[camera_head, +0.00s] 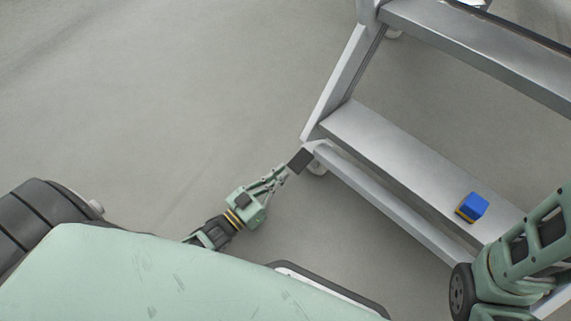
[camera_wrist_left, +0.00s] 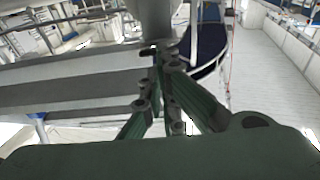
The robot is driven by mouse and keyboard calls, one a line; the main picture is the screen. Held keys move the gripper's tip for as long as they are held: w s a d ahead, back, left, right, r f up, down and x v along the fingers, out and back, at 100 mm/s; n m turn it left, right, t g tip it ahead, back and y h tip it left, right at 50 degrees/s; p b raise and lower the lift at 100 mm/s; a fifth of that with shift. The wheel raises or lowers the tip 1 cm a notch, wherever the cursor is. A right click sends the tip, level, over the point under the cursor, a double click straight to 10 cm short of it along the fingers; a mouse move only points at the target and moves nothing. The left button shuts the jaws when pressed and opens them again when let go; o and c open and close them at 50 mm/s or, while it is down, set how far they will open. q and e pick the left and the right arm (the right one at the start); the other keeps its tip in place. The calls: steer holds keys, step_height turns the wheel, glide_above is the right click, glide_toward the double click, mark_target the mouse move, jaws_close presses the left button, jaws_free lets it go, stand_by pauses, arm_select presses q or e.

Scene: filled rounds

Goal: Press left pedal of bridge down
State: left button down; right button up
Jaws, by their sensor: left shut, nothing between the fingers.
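The bridge is a grey metal stepped frame (camera_head: 400,150) on the right of the head view. Its left pedal is a small dark square plate (camera_head: 300,160) at the frame's lower left corner. My left gripper (camera_head: 284,171) is shut and empty, with its tips right at the pedal's lower left edge. I cannot tell whether they touch it. In the left wrist view the closed fingertips (camera_wrist_left: 164,50) point at the metal frame, close to its base. The pedal's tilt is hard to judge. My right gripper is out of view.
A blue block with a yellowish base (camera_head: 472,207) sits on the lower step (camera_head: 400,158). My right arm covers the step's right end. The grey floor (camera_head: 170,90) left of the bridge is clear.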

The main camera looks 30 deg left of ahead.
arm_select(q)
steer(key=v, duration=0.6)
stand_by(0.4)
